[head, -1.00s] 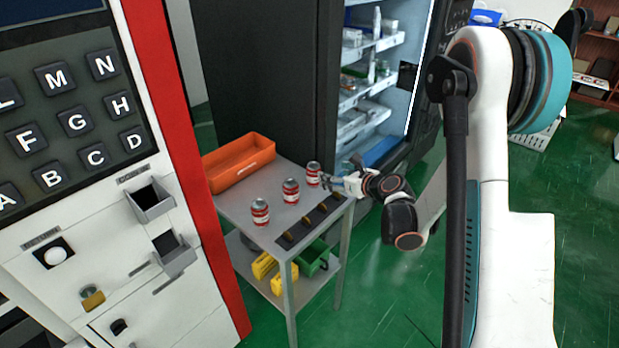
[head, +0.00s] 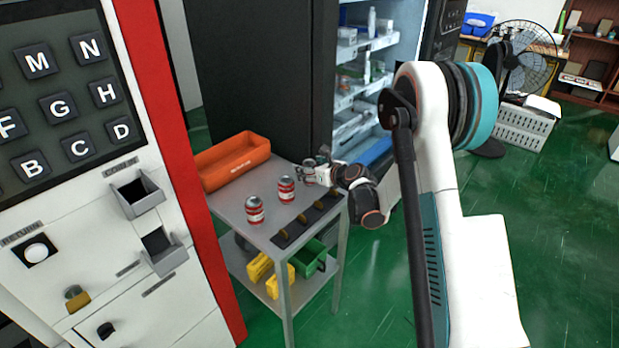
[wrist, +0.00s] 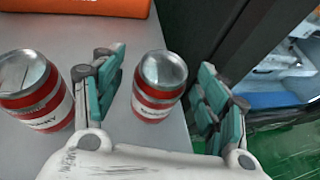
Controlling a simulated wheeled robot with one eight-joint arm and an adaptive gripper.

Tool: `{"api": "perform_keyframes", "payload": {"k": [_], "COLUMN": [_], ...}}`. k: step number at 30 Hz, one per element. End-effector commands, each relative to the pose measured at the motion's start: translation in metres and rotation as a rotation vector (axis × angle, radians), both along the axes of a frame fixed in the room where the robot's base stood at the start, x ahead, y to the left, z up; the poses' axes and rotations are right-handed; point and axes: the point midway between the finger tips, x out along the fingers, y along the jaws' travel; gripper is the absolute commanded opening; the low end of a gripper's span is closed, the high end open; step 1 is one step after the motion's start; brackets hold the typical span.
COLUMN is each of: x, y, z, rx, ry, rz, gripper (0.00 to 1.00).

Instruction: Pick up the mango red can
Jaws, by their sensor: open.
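Three red-and-white cans with silver tops stand in a row on the grey metal table: a near can (head: 255,210), a middle can (head: 286,190) and a far can (head: 309,172). Their labels are too small or blurred to show which is mango. My gripper (head: 322,163) is at the far can and partly covers it. In the wrist view, my open gripper (wrist: 160,82) has one teal finger on each side of that can (wrist: 157,88), with visible gaps. Another can (wrist: 36,92) stands outside the left finger.
The grey table (head: 232,207) also holds an orange tray (head: 232,163) at the back and a dark strip (head: 308,221) along its right edge. Yellow and green bins (head: 312,258) sit on the lower shelf.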

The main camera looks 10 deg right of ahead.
Motion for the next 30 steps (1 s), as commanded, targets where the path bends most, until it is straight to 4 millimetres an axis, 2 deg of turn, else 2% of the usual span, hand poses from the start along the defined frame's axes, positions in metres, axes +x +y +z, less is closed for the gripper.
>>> {"api": "perform_keyframes", "payload": {"k": [3,9,15,16,26,30], "x": [0.008,0.009,0.008,0.008,0.008,0.008], "y": [0.004,0.004,0.004,0.004,0.004,0.004], "z": [-0.005,-0.003,-0.003,-0.003,-0.002,0.006], "rx": [-0.001,0.0,0.0,0.0,0.0,0.0], "ry": [0.0,0.0,0.0,0.0,0.0,0.0], "rz": [0.001,0.001,0.001,0.0,0.0,0.0], "gripper": [0.67,0.65,0.19,0.14,0.14,0.14]}}
